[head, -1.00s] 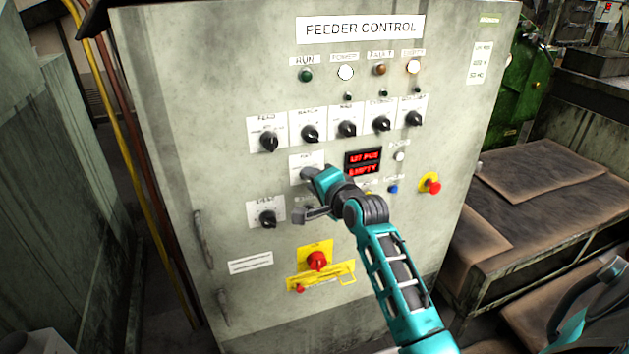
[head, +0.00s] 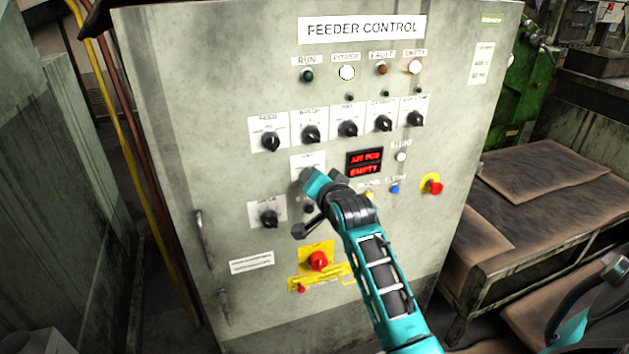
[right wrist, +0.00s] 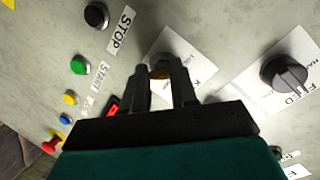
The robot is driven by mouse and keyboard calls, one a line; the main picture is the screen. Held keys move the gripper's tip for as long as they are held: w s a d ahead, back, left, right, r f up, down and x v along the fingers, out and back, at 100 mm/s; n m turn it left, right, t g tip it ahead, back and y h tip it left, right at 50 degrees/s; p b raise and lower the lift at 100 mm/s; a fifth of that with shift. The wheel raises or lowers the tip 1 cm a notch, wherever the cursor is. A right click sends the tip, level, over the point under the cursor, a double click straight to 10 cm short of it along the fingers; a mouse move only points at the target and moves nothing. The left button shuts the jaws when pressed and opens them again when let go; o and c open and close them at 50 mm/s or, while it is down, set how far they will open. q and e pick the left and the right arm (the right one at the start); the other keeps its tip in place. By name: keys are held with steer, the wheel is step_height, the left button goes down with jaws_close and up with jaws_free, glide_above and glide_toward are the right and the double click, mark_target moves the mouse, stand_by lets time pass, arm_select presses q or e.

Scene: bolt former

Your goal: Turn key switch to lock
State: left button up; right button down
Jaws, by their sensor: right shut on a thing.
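The key switch sits on a white label plate (head: 308,161) on the grey feeder control cabinet (head: 200,70). In the head view my right gripper (head: 305,180) is at the lower part of this plate, and its wrist hides the switch. In the right wrist view the plate (right wrist: 198,62) is behind the fingers. A small brass-coloured key (right wrist: 160,72) shows between the fingertips of my right gripper (right wrist: 161,78), which is shut on it. The key's exact angle and the plate's small markings cannot be read. My left gripper is out of view.
Black rotary knobs (head: 347,129) sit in a row above, and another knob (head: 269,217) sits lower left. A lit red display (head: 364,162) and a red emergency button (head: 431,186) are to the right. A red switch on yellow (head: 318,261) is below.

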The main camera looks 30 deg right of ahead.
steer(key=c, duration=0.9)
jaws_free()
